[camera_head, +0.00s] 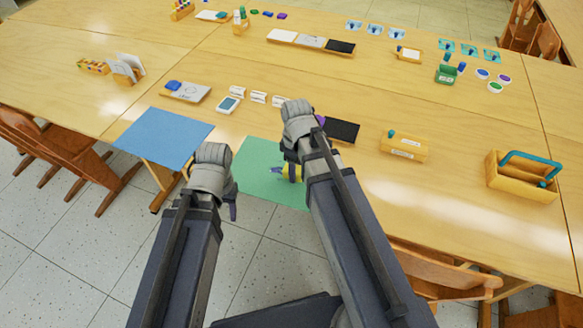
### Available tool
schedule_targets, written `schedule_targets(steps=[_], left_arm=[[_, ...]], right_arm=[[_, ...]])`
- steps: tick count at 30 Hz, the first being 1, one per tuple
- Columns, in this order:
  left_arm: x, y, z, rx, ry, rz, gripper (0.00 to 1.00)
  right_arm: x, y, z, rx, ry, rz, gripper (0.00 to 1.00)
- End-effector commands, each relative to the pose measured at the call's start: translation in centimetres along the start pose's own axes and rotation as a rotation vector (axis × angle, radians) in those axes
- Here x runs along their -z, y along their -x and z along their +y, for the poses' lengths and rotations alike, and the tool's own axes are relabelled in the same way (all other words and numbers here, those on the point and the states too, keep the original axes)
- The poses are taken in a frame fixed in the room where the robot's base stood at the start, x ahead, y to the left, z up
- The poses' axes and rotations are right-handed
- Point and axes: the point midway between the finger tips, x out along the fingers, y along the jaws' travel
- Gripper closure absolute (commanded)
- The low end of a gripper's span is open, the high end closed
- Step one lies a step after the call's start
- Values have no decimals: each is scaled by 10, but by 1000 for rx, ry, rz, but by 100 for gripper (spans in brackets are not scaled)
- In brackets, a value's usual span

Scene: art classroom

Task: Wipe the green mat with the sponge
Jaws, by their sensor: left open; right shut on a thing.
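The green mat (257,180) lies flat at the table's near edge, partly covered by my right arm. My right gripper (292,172) is over the right part of the mat, shut on the yellow sponge (286,171). The sponge is low at the mat, partly hidden by the gripper, so I cannot tell whether it touches the surface. My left gripper (233,208) is open and empty, at the mat's near left side. Its fingers are mostly hidden behind its wrist.
A blue mat (164,138) lies to the left. A dark tablet or board (341,130) lies beyond my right gripper. A wooden block box (404,146) and a caddy with a teal handle (522,177) stand to the right. Chairs stand at the near edge.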

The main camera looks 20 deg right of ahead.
Motion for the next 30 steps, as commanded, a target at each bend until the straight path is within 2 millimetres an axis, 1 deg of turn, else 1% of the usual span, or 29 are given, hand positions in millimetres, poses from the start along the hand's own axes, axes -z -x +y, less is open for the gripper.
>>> schedule_targets(steps=[3,8,21,30], left_arm=[[0,1,0,0,0,0,50],[0,1,0,0,0,0,50],[0,-2,0,0,0,0,50],[0,-2,0,0,0,0,50]], right_arm=[[-2,1,0,0,-2,-5,96],[2,1,0,0,0,-3,96],[37,-2,-1,0,1,0,96],[43,-2,-1,0,1,3,96]])
